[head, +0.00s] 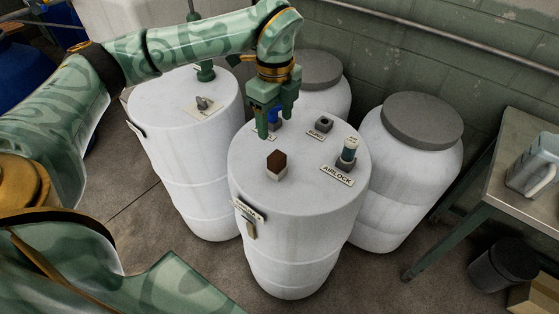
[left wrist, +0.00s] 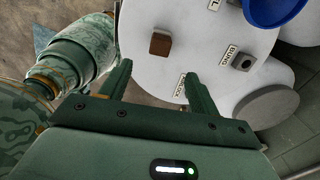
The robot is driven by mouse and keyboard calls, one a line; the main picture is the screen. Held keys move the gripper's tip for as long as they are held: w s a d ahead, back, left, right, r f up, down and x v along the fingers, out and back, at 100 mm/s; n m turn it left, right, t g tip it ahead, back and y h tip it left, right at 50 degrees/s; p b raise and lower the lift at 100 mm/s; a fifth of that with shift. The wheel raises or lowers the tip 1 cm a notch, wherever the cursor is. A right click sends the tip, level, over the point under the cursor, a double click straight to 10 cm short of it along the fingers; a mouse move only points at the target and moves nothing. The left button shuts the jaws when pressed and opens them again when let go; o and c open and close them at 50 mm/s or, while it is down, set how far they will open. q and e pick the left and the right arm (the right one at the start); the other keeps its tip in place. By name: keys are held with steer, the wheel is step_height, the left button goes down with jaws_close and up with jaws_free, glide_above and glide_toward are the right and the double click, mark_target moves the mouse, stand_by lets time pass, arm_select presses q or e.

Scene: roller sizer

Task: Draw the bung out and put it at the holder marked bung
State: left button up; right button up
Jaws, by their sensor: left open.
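The bung (head: 277,164), a small block with a brown top and a paler lower side, stands upright on the lid of the front white drum (head: 295,240). It also shows in the left wrist view (left wrist: 160,44), just beyond the fingertips. The holder marked bung (head: 323,124) is a dark square block with a hole, behind and right of the bung; it looks empty and also shows in the left wrist view (left wrist: 243,62). My left gripper (head: 275,127) is open and empty, above the lid behind the bung, apart from it. My right gripper is out of view.
An airlock piece (head: 348,150) stands in its labelled holder on the lid's right. A blue funnel-like thing (left wrist: 275,8) is partly hidden behind my left gripper in the head view. Other white drums (head: 415,165) stand around; a metal table (head: 500,160) is at right.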

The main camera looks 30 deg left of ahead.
arm_select(q)
steer(key=b, duration=0.1)
glide_above(276, 156)
step_height(276, 156, down, 6)
steer(key=shift+f, duration=0.2)
steer(key=shift+f+b, duration=0.3)
steer(key=shift+f, duration=0.2)
step_height(276, 156, down, 5)
steer(key=shift+f+b, duration=0.15)
steer(key=shift+b, duration=0.8)
steer(key=c, duration=1.1)
